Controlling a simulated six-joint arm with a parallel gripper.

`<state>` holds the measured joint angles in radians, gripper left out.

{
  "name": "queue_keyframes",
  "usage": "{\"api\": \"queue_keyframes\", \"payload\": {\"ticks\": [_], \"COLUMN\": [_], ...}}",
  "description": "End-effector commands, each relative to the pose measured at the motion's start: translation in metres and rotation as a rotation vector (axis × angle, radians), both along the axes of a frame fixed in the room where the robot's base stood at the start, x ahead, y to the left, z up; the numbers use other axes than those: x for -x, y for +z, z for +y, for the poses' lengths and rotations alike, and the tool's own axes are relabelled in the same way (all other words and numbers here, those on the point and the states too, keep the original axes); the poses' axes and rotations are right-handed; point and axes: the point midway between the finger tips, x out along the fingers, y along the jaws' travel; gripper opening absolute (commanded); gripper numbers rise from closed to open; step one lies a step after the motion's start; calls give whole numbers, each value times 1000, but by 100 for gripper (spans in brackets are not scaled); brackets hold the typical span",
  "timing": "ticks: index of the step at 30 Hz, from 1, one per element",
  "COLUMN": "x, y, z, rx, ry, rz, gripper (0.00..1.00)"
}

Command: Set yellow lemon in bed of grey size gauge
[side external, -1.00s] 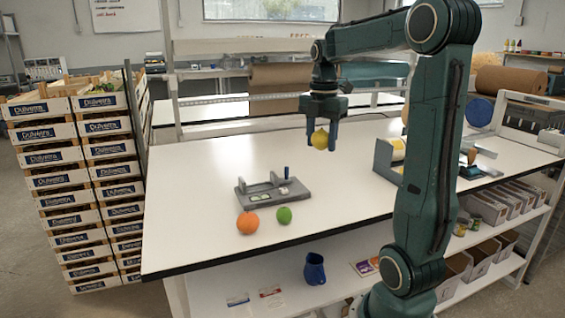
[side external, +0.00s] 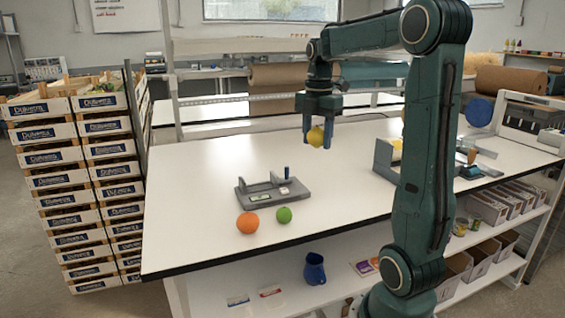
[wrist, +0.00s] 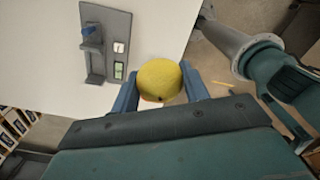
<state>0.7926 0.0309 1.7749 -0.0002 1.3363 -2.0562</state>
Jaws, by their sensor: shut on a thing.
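The yellow lemon (side external: 316,137) is held between the fingers of my gripper (side external: 318,140), in the air above the white table. In the wrist view the lemon (wrist: 159,80) sits between the two blue fingertips of my gripper (wrist: 160,92). The grey size gauge (side external: 270,195) lies flat on the table, lower left of the lemon in the side view. It has upright parts and a small dark blue peg. The gauge also shows in the wrist view (wrist: 117,30), left of the lemon and apart from it.
An orange (side external: 247,222) and a green lime (side external: 284,214) rest on the table (side external: 200,165) just in front of the gauge. A grey bin-like holder (side external: 384,158) stands at the right. Stacked crates (side external: 50,170) stand beyond the left edge. The table left of the gauge is clear.

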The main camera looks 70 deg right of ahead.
Motion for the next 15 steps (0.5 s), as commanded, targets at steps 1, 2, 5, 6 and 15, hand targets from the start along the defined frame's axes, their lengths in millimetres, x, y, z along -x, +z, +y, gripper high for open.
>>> {"api": "queue_keyframes", "payload": {"ticks": [1, 2, 5, 6, 15], "x": [-6, -11, -27, -34, -100], "y": [-2, -3, -9, -12, -42], "z": [-2, -4, -10, -12, -26], "rx": [0, -1, -2, -1, -1], "ry": [-11, -21, -60, -79, -240], "rz": [1, 1, 2, 1, 2], "gripper": [22, 22, 22, 22, 22]}}
